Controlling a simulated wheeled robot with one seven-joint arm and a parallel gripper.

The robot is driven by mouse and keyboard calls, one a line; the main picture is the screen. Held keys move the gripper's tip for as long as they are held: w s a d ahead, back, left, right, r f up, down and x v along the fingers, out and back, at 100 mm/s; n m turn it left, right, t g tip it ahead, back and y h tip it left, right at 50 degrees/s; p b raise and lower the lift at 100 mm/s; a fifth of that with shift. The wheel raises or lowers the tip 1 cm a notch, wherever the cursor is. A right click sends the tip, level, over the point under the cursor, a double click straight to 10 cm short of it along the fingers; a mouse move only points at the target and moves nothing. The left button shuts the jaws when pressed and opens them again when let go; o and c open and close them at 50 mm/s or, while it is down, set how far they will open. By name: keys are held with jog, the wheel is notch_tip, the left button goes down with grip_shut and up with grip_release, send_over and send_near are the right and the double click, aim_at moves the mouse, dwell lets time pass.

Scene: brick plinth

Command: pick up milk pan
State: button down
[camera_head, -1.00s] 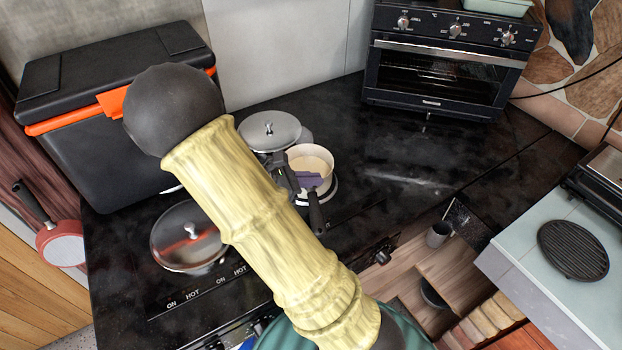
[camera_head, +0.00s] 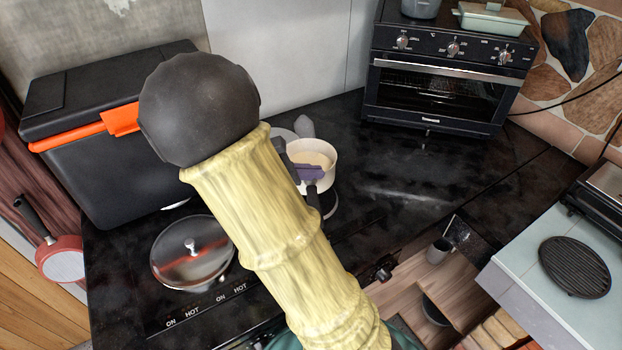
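The milk pan (camera_head: 326,178) is a small white pan with a cream inside and a dark handle. It shows right of my arm in the head view, above and apart from a pale ring on the black hob. My gripper (camera_head: 306,176) is at the pan's near left side, where a purple part overlaps the pan wall. The pan is raised with it, so the gripper appears shut on the pan. My arm hides most of the gripper, and the exact grip is not visible.
A lidded pan (camera_head: 180,262) sits on the hob at left, and another lidded pot (camera_head: 283,134) is mostly hidden behind my arm. A black case (camera_head: 110,170) stands at back left, an oven (camera_head: 440,85) at back right. The counter right of the pan is clear.

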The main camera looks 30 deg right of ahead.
jog(key=shift+r, duration=0.9)
